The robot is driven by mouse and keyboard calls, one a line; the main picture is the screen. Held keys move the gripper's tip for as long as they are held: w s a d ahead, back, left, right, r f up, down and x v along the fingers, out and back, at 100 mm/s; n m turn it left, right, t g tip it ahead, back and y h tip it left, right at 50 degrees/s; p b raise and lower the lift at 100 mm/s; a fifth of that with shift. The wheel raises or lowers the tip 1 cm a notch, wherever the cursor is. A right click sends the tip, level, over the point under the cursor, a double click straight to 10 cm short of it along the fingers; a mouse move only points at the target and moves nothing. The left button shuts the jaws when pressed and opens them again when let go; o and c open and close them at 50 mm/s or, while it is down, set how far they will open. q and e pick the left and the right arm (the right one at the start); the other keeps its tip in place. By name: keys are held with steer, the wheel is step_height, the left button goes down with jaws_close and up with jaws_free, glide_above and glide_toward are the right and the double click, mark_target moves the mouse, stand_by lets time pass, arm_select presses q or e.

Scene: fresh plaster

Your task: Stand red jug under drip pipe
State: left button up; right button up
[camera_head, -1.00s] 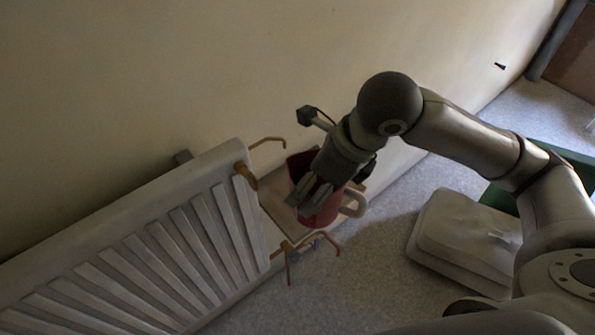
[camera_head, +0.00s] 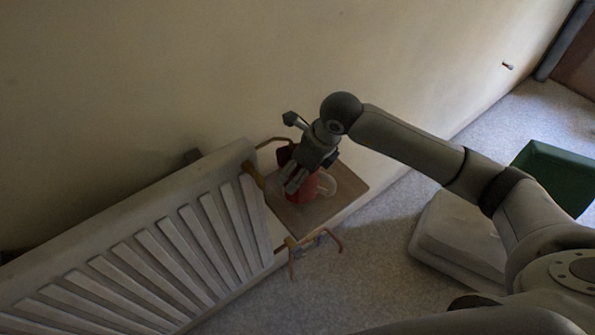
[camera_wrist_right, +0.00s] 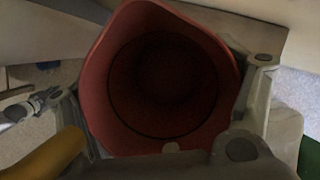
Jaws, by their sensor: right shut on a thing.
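My right gripper (camera_head: 294,182) is shut on the jug's wall. The right wrist view looks down into the open jug (camera_wrist_right: 165,90), which looks dark inside. A copper pipe (camera_head: 274,141) bends out from the radiator's top right corner, close to the jug. Another copper pipe (camera_head: 318,238) is lower down. I cannot tell which one drips, nor whether the jug's base touches the board. My left gripper is out of view.
The white ribbed radiator (camera_head: 150,245) fills the lower left, along the plain wall (camera_head: 200,80). A pale cushion-like block (camera_head: 450,235) lies on the grey floor, with a green box (camera_head: 555,170) behind it. Floor in front of the board is clear.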

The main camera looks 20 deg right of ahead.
steer(key=shift+f, duration=1.05)
steer(key=o, duration=1)
steer(key=shift+f, duration=0.1)
steer(key=shift+r, duration=0.2)
steer(key=v, duration=1.2)
steer(key=shift+b, duration=0.3)
steer(key=shift+f, duration=0.1)
